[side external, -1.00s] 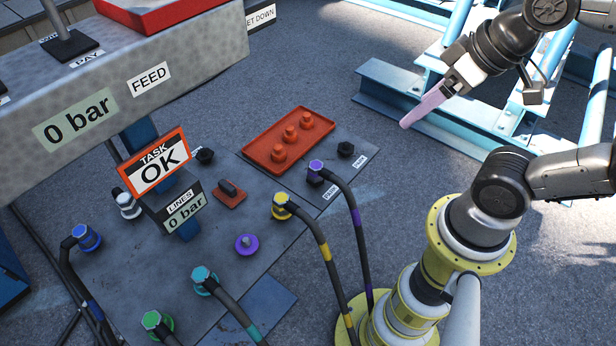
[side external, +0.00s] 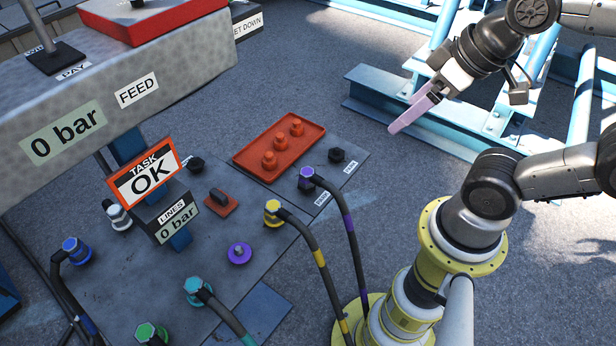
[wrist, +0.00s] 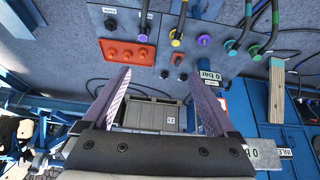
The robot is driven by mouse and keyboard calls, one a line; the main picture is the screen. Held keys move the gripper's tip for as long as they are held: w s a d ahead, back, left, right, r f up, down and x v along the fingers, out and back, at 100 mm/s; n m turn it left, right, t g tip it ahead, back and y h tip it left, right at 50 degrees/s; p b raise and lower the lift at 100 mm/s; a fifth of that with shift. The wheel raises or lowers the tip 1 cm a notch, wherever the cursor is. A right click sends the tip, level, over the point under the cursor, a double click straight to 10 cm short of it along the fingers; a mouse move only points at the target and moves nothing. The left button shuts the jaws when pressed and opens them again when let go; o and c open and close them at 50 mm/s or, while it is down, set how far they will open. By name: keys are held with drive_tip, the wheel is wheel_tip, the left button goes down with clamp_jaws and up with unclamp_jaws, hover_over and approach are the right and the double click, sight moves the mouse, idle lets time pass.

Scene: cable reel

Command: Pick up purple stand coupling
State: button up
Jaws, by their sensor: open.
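The purple stand coupling (side external: 306,178) sits upright on the small grey plate beside the orange tray, with a black hose with a purple band running from it toward the front.
An orange tray (side external: 252,163) with several orange caps lies beside the coupling. A black fitting (side external: 337,155) is close on its right. A yellow coupling (side external: 272,212) with a hose stands nearby. A purple port (side external: 239,253) is on the larger panel. Blue steel beams (side external: 375,103) lie behind my gripper.

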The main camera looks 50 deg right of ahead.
drive_tip(key=w+r+n+t, duration=0.1)
drive_tip(key=w+r+n, duration=0.2)
drive_tip(key=w+n, duration=0.1)
drive_tip(key=n+g, duration=0.7)
hover_over(305, 172)
wheel_tip(305, 172, down, 29)
wheel_tip(305, 172, down, 8)
drive_tip(key=shift+s+d+f, duration=0.1)
drive_tip(key=shift+s, duration=0.05)
drive_tip(key=shift+f, duration=2.9)
